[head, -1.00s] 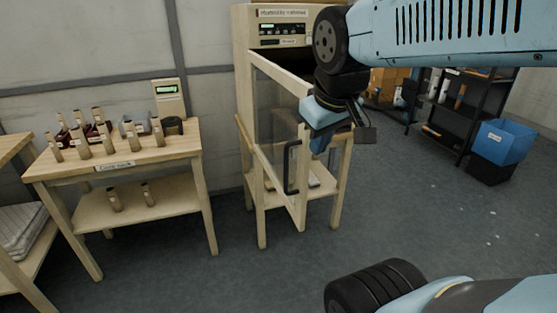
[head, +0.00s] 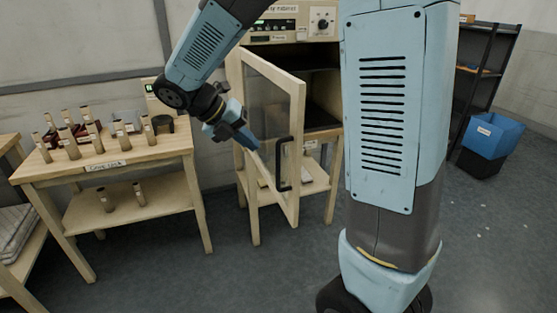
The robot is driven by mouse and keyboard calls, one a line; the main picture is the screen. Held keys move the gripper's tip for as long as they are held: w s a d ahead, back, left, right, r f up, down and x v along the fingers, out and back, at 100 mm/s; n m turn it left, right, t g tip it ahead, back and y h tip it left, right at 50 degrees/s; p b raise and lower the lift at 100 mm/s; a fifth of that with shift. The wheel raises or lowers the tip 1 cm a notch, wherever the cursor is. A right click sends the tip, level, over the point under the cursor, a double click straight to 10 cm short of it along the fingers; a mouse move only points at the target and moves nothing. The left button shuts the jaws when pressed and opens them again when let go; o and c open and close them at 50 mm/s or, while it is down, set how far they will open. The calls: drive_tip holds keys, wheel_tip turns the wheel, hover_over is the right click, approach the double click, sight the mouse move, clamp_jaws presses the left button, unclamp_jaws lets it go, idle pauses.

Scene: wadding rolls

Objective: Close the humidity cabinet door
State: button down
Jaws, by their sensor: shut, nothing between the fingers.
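The humidity cabinet (head: 297,32) is a pale wooden box on legs with a control panel on top. Its door (head: 298,98), a wooden frame with a clear pane, stands open toward me, and the dark inside shows to its right. A black bar handle (head: 283,165) is on the door's front face near its free edge. My gripper (head: 254,143) is shut and empty. In the picture it overlaps the door's pane, left of the handle; I cannot tell whether it touches the door. My arm hides the cabinet's right side.
A blue bin (head: 493,135) stands on a dark one at right, beside a black shelf (head: 482,60). Open grey floor (head: 270,275) lies in front of the cabinet.

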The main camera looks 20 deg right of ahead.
drive_tip(key=w+a+f+n+h, duration=0.1)
drive_tip(key=w+a+f+n, duration=0.1)
drive_tip(key=a+n, duration=0.15)
drive_tip(key=n, duration=0.1)
approach(288, 165)
wheel_tip(288, 165, down, 4)
drive_tip(key=d, duration=0.3)
drive_tip(key=shift+s+f, duration=0.15)
drive_tip(key=shift+s, duration=0.05)
drive_tip(key=shift+d, duration=0.55)
